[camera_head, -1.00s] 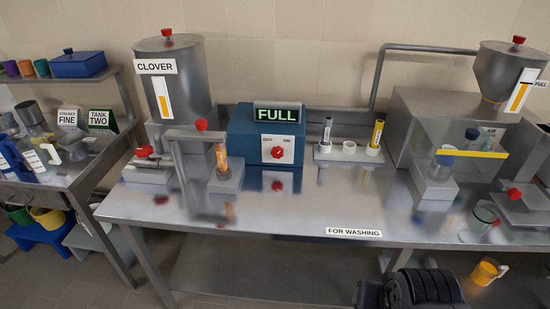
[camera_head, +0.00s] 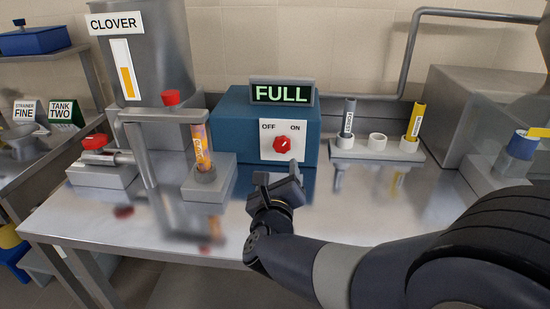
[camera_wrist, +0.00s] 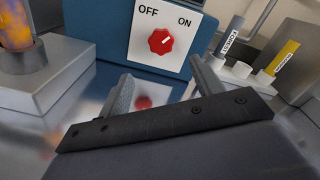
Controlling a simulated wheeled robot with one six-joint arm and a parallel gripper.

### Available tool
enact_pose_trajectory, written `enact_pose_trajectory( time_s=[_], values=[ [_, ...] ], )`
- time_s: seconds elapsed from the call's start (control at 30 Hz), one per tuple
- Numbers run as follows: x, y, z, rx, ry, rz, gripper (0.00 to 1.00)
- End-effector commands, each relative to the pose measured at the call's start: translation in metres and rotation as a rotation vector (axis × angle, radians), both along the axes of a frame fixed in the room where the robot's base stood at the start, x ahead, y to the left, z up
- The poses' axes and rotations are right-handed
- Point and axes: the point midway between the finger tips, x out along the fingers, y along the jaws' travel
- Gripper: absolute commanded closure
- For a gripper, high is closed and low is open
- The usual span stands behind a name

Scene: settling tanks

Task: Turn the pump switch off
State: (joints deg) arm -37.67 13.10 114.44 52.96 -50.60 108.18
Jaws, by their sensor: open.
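The pump switch is a red round knob (camera_head: 282,145) on a white plate marked OFF at left and ON at right. Its pale pointer mark leans up and to the right, toward ON. The plate is on the front of a blue box (camera_head: 232,135) with a lit green FULL sign (camera_head: 282,92) on top. My gripper (camera_head: 278,180) is open and empty, in front of and just below the knob, apart from it. In the wrist view the knob (camera_wrist: 160,41) shows beyond and above the two fingers (camera_wrist: 160,82).
Left of the box stand the CLOVER tank (camera_head: 150,60) and an orange tube (camera_head: 201,147) in a grey block. At right, a white rack (camera_head: 375,150) holds a grey and a yellow tube. The steel bench (camera_head: 330,205) is clear before the box.

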Motion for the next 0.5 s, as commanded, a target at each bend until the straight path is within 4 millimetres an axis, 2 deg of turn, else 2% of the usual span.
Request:
enact_pose_trajectory(
  time_s=[0.03,0.23,0.5],
  values=[
    [0.0,0.001,-0.005,0.03,-0.009,-0.013,0.37],
    [0.015,-0.001,-0.003,0.061,-0.02,-0.033,0.37],
    [0.066,-0.003,-0.003,0.058,-0.018,-0.031,0.37]
  ],
)
